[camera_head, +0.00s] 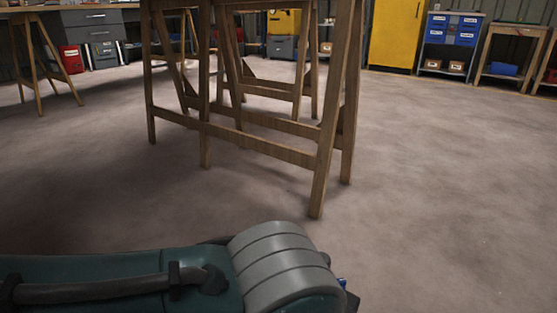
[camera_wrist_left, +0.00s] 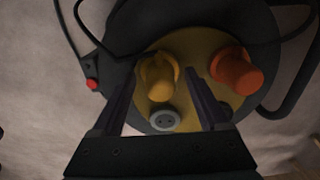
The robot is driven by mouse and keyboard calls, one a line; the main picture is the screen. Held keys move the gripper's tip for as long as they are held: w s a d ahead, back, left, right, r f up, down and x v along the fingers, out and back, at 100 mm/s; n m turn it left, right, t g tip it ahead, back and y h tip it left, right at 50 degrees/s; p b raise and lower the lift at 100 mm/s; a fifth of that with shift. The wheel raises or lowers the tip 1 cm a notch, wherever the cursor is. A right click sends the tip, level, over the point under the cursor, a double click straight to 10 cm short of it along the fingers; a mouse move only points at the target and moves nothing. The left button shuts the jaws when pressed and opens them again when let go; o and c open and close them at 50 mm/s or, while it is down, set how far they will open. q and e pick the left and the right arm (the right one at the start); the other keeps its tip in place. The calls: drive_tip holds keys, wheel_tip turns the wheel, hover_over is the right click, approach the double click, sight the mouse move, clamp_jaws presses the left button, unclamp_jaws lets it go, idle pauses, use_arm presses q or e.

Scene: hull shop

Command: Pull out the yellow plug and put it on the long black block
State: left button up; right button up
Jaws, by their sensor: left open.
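The yellow plug (camera_wrist_left: 160,76) is in the left wrist view, on the yellow round face of a dark cable drum. My left gripper (camera_wrist_left: 162,72) is open, with one finger on each side of the plug in the picture. I cannot tell how near the fingers are to it. An orange plug (camera_wrist_left: 237,70) is right of the yellow one, beyond the right finger. A grey socket (camera_wrist_left: 164,120) with two holes shows below the yellow plug. The long black block is not in view. My right gripper is not in view.
In the head view, wooden trestles (camera_head: 262,148) stand in front of my left arm. A yellow cabinet (camera_head: 397,35) and a blue drawer unit (camera_head: 452,30) are at the back. Open floor lies to the right. A black cable and a red button (camera_wrist_left: 92,84) are by the drum.

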use_arm(q)
drive_tip(key=shift+p, duration=0.35)
idle(0.3)
clamp_jaws()
idle(0.7)
drive_tip(key=shift+r, duration=0.1)
idle(0.3)
drive_tip(key=shift+r+p, duration=2.95)
drive_tip(key=shift+p, duration=0.4)
